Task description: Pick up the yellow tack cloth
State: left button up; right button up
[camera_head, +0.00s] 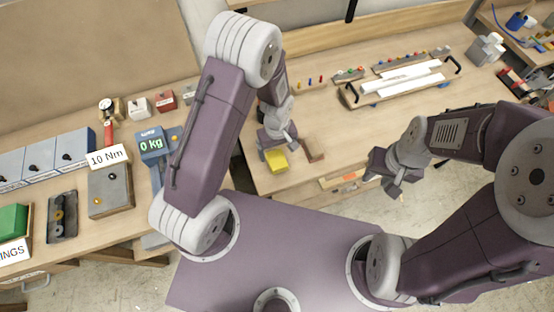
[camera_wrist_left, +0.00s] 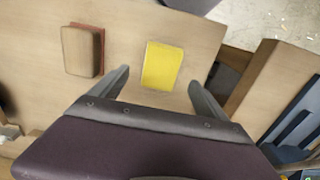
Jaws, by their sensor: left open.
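The yellow tack cloth (camera_head: 276,160) lies flat on the wooden bench near its front edge. It also shows in the left wrist view (camera_wrist_left: 162,66), beyond and roughly between my fingertips. My left gripper (camera_head: 278,148) is open and empty just over the cloth; in the left wrist view its two fingers (camera_wrist_left: 156,82) stand apart on either side of the cloth's near end. I cannot tell how high the fingertips are above the bench. My right gripper (camera_head: 384,181) hangs beyond the bench's front edge, away from the cloth; its jaw gap is not clear.
A brown block with a reddish base (camera_wrist_left: 82,50) lies beside the cloth. A tray with white bars (camera_head: 405,82) stands at the back right. A blue scale reading 0 kg (camera_head: 152,145) and a 10 Nm box (camera_head: 110,190) are on the left bench.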

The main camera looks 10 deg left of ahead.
aim_at(277, 159)
pick_arm(q)
notch_tip(277, 159, down, 4)
jog(key=shift+s+f+p, duration=0.1)
jog(key=shift+p, duration=0.25)
jog(key=shift+f, duration=0.25)
jog(key=c, duration=1.4)
jog(key=shift+c, duration=0.2)
jog(key=r, duration=0.3)
jog(key=r+b, duration=0.1)
jog(key=shift+w+d+r, duration=0.15)
jog(key=shift+w+r, duration=0.05)
jog(key=shift+w, duration=0.1)
jog(key=w+d+r+b, duration=0.1)
jog(key=w+d+r, duration=0.5)
jog(key=w+d, duration=0.1)
jog(key=shift+w+d+r+b, duration=0.25)
jog(key=shift+w+r+b, duration=0.15)
jog(key=shift+w, duration=0.2)
